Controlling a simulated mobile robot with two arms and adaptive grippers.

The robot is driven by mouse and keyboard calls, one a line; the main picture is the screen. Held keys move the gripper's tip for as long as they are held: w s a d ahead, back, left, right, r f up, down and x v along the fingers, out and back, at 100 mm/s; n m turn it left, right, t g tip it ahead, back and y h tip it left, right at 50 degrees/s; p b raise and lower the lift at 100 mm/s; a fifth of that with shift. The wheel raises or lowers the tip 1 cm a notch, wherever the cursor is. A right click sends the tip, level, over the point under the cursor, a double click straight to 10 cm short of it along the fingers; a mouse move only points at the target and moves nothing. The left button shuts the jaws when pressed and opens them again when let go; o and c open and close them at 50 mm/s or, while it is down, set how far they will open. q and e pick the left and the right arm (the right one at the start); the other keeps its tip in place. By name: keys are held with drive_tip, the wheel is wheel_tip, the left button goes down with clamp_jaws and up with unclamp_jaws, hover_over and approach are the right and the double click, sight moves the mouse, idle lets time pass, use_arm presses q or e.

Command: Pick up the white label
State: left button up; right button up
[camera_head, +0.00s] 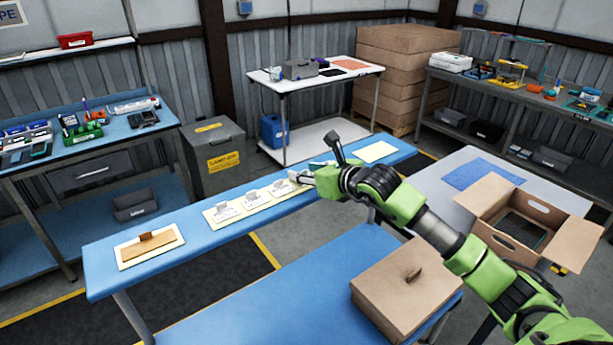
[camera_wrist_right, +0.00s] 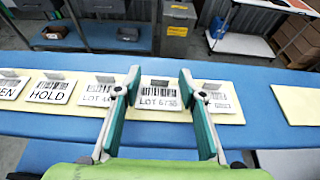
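Several white labels with grey tabs and barcodes stand in a row on pale yellow strips on the blue bench. In the right wrist view, one white label reading LOT (camera_wrist_right: 158,98) shows between the fingers of my right gripper (camera_wrist_right: 160,76). Another label (camera_wrist_right: 48,90) reads HOLD, and others stand on both sides. In the head view, white labels (camera_head: 253,198) stand left of my right gripper (camera_head: 298,178), which is low over the row's right end. Its fingers are apart, with no visible grip. Whether they touch a label cannot be told. My left gripper is not in view.
The blue bench (camera_head: 205,256) also carries a brown piece on a yellow pad (camera_head: 150,254) at left and an empty yellow pad (camera_head: 378,152) at right. A closed carton (camera_head: 385,290) and an open carton (camera_head: 480,215) stand nearer, below and beside my right arm.

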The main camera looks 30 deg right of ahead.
drive_tip(key=c, duration=0.8)
